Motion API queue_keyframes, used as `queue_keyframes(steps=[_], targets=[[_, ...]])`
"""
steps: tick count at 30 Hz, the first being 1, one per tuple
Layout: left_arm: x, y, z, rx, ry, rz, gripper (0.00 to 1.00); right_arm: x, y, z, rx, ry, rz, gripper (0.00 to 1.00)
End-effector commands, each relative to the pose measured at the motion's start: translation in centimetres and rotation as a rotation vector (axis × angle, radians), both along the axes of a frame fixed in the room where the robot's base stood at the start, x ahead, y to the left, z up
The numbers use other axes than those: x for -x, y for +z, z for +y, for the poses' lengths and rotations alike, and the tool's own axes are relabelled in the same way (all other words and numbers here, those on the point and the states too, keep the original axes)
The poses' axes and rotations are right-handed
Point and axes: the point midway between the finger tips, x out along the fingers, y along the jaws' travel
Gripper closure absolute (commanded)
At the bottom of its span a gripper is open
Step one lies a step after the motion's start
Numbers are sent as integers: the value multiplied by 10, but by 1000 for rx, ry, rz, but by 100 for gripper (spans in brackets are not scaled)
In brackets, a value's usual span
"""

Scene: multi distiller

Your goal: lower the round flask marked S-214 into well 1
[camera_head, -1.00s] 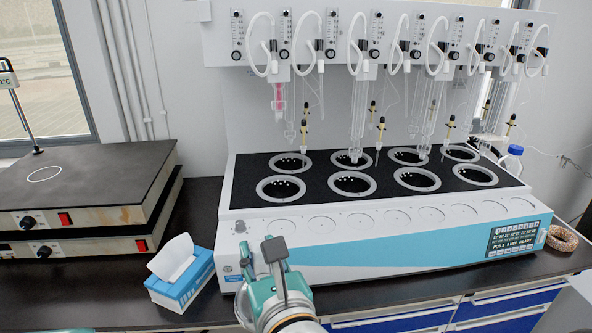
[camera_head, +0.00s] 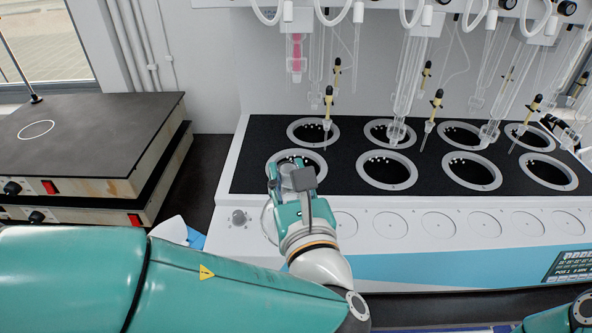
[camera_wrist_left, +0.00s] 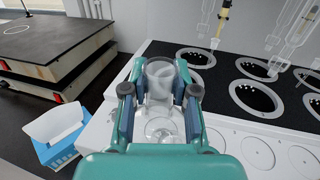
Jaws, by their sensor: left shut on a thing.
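My left gripper (camera_head: 291,168) is shut on a clear glass flask (camera_wrist_left: 160,125), held between its two fingers in the left wrist view. The flask's open neck (camera_wrist_left: 160,72) points up and away from the wrist; no marking is readable. In the head view the gripper largely hides the flask. The gripper is over the near edge of the front-left well (camera_head: 316,158) of the distiller, whose rim shows partly behind it. I cannot read a well number there. My right gripper is not in view.
Other ringed wells lie in the black top, such as the second front well (camera_head: 388,171). Glass tubes and yellow-black probes (camera_head: 328,104) hang above the back row. A hotplate stack (camera_head: 90,140) stands left, with a tissue box (camera_wrist_left: 62,145) in front.

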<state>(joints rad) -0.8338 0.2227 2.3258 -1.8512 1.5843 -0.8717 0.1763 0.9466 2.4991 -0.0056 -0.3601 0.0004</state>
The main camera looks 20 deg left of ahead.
Motion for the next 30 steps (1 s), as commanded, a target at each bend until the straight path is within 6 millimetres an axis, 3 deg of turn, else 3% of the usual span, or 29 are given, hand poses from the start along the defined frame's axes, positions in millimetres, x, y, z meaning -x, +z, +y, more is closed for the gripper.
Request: queue_keyframes(steps=[11, 30], targets=[[-42, 0, 1, 0, -24, 1, 100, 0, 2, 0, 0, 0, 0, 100], [-116, -1, 21, -1, -28, 2, 100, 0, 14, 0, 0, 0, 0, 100]])
